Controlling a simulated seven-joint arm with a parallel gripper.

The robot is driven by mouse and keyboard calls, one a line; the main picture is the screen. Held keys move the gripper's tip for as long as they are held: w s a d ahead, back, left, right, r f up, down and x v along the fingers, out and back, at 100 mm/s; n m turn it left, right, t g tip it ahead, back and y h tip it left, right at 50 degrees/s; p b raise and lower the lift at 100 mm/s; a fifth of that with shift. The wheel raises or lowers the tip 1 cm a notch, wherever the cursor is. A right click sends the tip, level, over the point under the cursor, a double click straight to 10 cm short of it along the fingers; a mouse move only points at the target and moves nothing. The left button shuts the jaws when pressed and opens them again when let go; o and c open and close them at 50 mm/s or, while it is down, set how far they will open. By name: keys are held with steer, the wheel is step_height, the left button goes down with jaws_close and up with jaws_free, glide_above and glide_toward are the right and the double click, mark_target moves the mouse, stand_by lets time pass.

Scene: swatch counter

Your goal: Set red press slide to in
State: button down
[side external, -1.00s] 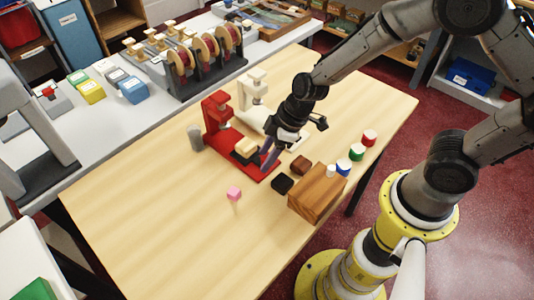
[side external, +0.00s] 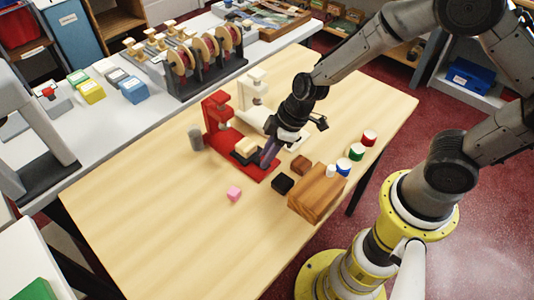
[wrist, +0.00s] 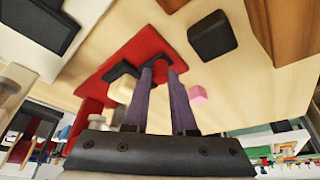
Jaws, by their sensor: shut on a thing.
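The red press (side external: 216,118) stands on the wooden table, with its red base reaching toward my gripper. Its black slide (side external: 240,157) lies on that base and carries a cream block (side external: 246,146). The slide shows dark at the fingertips in the wrist view (wrist: 121,73). My gripper (side external: 266,163) is down at the near end of the slide. Its two purple fingers (wrist: 161,68) are shut on the slide's near end, which they largely hide. The cream block is partly hidden behind a finger in the wrist view.
A white press (side external: 254,88) stands just behind the red one. A pink cube (side external: 234,194), a black block (side external: 283,183), a brown block (side external: 301,164) and a wooden block (side external: 318,192) lie nearby. A grey cylinder (side external: 196,138) stands left. The table's left front is clear.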

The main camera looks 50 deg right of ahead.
mark_target(243, 140)
stand_by(0.7)
steer(key=w, duration=0.8)
steer(key=shift+w+r, duration=0.1)
steer(key=shift+w, duration=0.2)
steer(key=c, duration=0.8)
jaws_free()
steer(key=shift+o, duration=0.4)
steer(key=shift+s, duration=0.1)
steer(key=v, duration=1.3)
steer(key=shift+r, duration=0.35)
steer(key=shift+s+d, duration=0.1)
steer(key=shift+d, duration=0.05)
